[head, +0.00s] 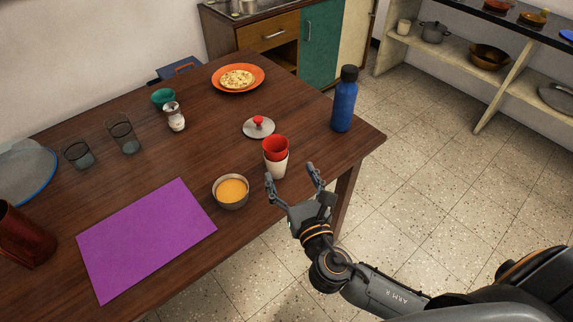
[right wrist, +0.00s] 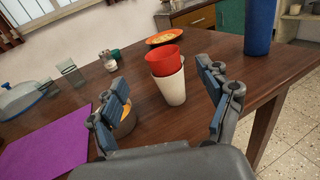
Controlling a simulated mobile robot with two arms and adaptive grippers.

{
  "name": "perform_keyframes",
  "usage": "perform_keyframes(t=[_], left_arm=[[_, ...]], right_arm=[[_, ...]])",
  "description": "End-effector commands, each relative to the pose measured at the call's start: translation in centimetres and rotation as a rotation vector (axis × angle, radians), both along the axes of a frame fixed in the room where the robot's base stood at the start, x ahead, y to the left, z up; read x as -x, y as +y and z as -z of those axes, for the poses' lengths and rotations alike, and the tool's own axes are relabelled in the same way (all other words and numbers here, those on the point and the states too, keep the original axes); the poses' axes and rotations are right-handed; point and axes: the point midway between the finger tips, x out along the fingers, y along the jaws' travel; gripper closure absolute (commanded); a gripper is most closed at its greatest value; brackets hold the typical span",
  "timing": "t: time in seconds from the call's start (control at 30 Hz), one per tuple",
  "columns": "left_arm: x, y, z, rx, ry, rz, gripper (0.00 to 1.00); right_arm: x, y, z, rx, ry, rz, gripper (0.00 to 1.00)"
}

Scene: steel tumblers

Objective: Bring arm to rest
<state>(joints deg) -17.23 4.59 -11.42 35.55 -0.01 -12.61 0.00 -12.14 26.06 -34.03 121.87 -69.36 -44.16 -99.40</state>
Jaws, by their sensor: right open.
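My right gripper (head: 293,184) is open and empty at the near right edge of the wooden table (head: 150,160). In the right wrist view its two fingers (right wrist: 165,103) stand wide apart. A red cup (head: 275,146) sits nested in a white cup (head: 275,167) just beyond the fingertips; in the right wrist view the white cup (right wrist: 172,88) shows between the fingers, apart from them. My left gripper is not in view.
A bowl of orange soup (head: 232,190), a lid with a red knob (head: 259,126) and a blue bottle (head: 345,102) stand close by. A purple mat (head: 145,238) lies at the near left. Glasses (head: 124,134) stand farther left. The floor right of the table is clear.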

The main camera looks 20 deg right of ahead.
Motion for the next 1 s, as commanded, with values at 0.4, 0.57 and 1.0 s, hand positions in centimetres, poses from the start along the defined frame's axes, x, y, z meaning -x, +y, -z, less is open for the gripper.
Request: perform_keyframes(t=[0.4,0.57,1.0], left_arm=[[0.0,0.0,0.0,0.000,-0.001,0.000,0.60],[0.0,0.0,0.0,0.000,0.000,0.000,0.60],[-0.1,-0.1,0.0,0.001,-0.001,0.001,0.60]], right_arm=[[0.9,-2.7,1.5,-0.361,0.083,0.138,0.21],[4.2,-6.3,5.5,-1.023,0.196,0.448,0.21],[16.5,-5.8,12.6,-2.202,0.199,1.400,0.21]])
